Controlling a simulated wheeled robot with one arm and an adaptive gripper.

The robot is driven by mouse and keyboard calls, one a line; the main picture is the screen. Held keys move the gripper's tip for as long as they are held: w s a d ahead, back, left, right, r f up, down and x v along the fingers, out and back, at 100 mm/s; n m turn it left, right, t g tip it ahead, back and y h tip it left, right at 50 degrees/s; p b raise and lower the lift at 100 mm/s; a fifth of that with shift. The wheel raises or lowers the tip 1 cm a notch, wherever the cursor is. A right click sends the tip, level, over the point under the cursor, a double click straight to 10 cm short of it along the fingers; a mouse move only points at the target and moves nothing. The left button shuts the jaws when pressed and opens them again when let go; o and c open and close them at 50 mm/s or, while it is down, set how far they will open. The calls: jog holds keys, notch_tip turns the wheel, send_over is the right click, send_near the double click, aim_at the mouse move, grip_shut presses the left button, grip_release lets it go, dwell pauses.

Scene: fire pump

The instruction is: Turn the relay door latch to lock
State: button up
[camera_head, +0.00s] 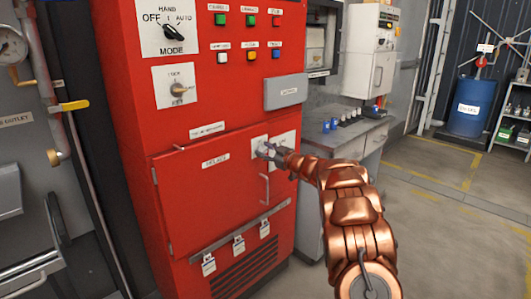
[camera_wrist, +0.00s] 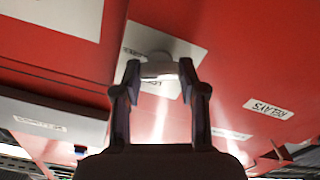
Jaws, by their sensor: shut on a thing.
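The door latch (camera_head: 264,149) is a light knob on a white plate at the door's upper right corner. In the wrist view the latch (camera_wrist: 157,60) sits between the fingertips. My gripper (camera_head: 274,152) is shut on the latch, coming from the right. In the wrist view my gripper (camera_wrist: 160,75) has a finger on each side of the knob. The fingers partly hide the plate's lettering, so I cannot read the latch's position.
Above the door are a mode switch (camera_head: 170,31), a second knob (camera_head: 181,88) and a grey box (camera_head: 285,92) that sticks out. Several tags hang from a rail (camera_head: 240,232) below. A grey bench (camera_head: 345,140) stands at the right, with open floor beyond.

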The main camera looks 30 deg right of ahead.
jog(key=n+b, duration=0.1)
jog(key=n, duration=0.2)
jog(key=shift+f+n+b, duration=0.1)
jog(key=shift+n+b, duration=0.3)
jog(key=shift+a+f+n+b, duration=0.1)
jog(key=shift+n+b, duration=1.55)
jog(key=shift+n, duration=0.7)
jog(key=shift+a+f+n+b, duration=0.1)
jog(key=shift+n+b, duration=1.55)
jog(key=shift+n, duration=0.7)
jog(key=o, duration=1.1)
jog(key=shift+r, duration=0.1)
jog(key=shift+o, duration=0.2)
jog(key=shift+s, duration=0.1)
